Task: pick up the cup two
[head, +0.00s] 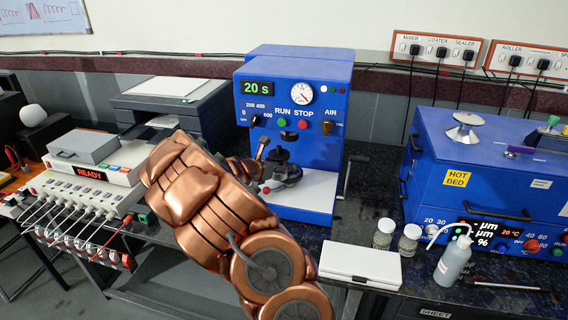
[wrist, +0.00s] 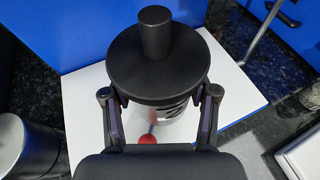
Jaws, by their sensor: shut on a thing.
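A cup with a wide black lid and a black knob (wrist: 158,65) stands between my fingers in the wrist view. In the head view my gripper and the cup are a small dark shape at the white base plate (head: 306,191) of the blue press (head: 293,95). My copper arm hides part of them. Whether the cup touches the plate cannot be told.
A red knob (wrist: 147,140) shows close below the cup. Right of the press are two glass jars (head: 383,234), a white flat case (head: 360,264), a grey squeeze bottle (head: 452,262) and the blue hot bed (head: 470,165). A white instrument (head: 92,170) stands left.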

